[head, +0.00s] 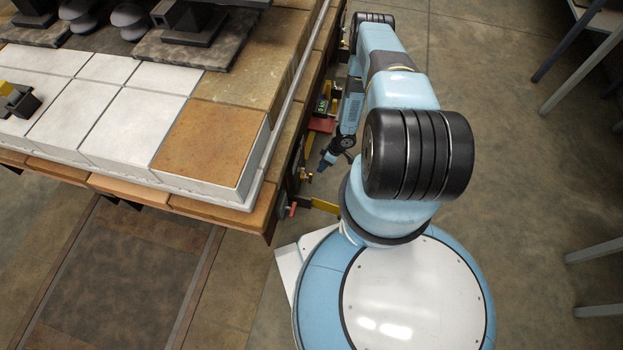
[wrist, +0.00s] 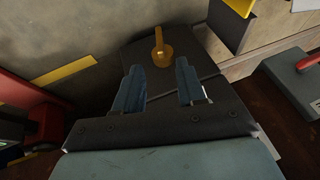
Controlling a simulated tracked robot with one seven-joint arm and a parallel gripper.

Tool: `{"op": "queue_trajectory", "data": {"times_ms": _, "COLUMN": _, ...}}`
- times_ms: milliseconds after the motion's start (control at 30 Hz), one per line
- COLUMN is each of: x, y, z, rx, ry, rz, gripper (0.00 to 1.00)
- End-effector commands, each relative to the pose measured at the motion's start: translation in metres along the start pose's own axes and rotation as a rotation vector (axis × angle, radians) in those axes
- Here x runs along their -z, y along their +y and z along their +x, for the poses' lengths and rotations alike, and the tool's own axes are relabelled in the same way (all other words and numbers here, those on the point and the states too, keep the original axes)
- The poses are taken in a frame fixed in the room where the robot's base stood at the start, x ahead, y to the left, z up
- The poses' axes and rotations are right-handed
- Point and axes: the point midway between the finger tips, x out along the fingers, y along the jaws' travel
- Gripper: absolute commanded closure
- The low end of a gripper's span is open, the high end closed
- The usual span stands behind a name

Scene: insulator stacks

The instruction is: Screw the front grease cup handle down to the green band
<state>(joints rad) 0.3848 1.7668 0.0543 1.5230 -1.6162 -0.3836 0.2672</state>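A brass-yellow handle (wrist: 159,48) stands up from a dark block in the wrist view, just beyond my fingertips; it looks like the grease cup handle. My gripper (wrist: 159,70) is open, with one finger to each side of the line toward this handle and nothing between them. In the head view my gripper (head: 328,160) is low beside the kiln-like car's right side, close to a small brass part (head: 306,174). I cannot make out a green band on the cup in either view.
A red knob (head: 293,209) and a yellow bracket (head: 323,205) stick out nearer the front corner. A red plate (head: 322,125) and a small green display (head: 321,106) lie farther back. A grey box with a red handle (wrist: 307,62) is at right in the wrist view.

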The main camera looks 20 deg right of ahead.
Motion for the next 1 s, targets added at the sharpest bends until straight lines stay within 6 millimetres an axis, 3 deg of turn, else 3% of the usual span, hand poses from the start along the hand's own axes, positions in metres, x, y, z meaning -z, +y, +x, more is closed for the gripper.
{"op": "queue_trajectory", "data": {"times_ms": 600, "x": 0.001, "y": -0.001, "z": 0.094, "rx": 0.001, "ry": -0.003, "rz": -0.005, "gripper": 0.6}}
{"op": "queue_trajectory", "data": {"times_ms": 1000, "x": 0.001, "y": -0.001, "z": 0.125, "rx": 0.001, "ry": -0.003, "rz": -0.003, "gripper": 0.6}}
